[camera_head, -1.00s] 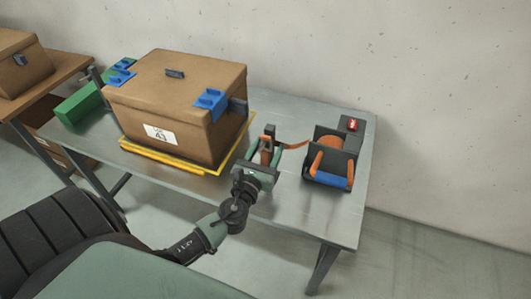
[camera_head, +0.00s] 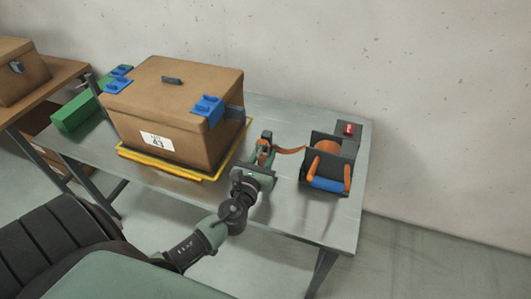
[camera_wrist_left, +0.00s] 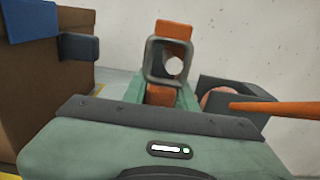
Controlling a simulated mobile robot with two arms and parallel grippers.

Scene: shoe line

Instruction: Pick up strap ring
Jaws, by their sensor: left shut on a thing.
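The strap ring (camera_wrist_left: 150,62) is a dark grey square ring with orange strap through it, upright just beyond my fingertips in the left wrist view. My left gripper (camera_head: 264,150) is over the table between the box and the strap dispenser. It is shut on the ring end of the strap; its green fingers also show in the left wrist view (camera_wrist_left: 162,93). The exact grip is partly hidden by the gripper body. My right gripper is not in view.
A brown lidded box (camera_head: 180,100) with blue corner pieces stands on a yellow-edged base (camera_head: 160,168) left of the gripper. A red switch (camera_head: 349,129) is behind the dispenser. The table's (camera_head: 290,212) front strip is bare. A green block (camera_head: 75,112) lies at far left.

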